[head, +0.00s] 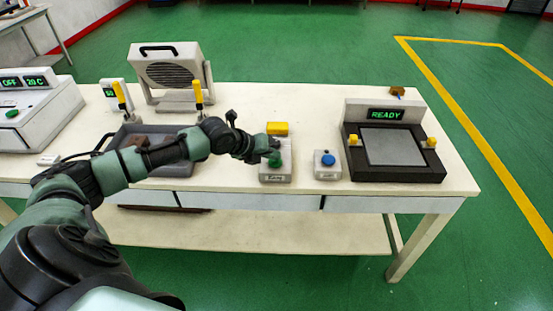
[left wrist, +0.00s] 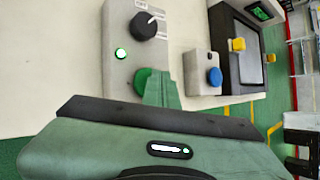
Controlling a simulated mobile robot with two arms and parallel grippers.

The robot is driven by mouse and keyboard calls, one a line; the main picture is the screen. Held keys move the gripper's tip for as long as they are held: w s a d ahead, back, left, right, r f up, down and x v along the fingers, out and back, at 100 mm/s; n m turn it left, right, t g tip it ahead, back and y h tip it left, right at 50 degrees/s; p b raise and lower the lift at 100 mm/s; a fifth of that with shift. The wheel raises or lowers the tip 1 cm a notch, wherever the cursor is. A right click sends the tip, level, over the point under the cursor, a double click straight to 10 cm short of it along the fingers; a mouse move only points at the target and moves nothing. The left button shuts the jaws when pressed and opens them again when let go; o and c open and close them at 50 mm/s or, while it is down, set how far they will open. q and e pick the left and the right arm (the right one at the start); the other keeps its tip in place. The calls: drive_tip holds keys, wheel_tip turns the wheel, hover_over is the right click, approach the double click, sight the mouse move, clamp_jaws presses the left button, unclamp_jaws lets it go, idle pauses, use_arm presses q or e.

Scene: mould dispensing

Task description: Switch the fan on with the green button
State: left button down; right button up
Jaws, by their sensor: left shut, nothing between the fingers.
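The fan (head: 170,74), a pale box with a dark round grille, stands at the back left of the table. Whether it turns I cannot tell. The fan's control box (head: 276,172) is near the front edge with a green button (head: 274,160). In the left wrist view the control box (left wrist: 117,75) shows a black knob (left wrist: 146,27), a lit green lamp (left wrist: 121,54) and the green button (left wrist: 141,80), partly hidden by my fingers. My left gripper (head: 262,156) is shut and empty, its tips at the green button; contact is unclear. My right gripper is not in view.
A box with a blue button (head: 328,160) stands just right. Further right is a dark press-like device (head: 395,175) with a READY display. A grey tray (head: 165,168) lies under my left arm.

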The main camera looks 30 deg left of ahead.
sight(273, 162)
use_arm(q)
drive_tip(key=shift+r, duration=0.35)
wheel_tip(273, 162, up, 6)
drive_tip(key=p, duration=0.5)
idle(0.4)
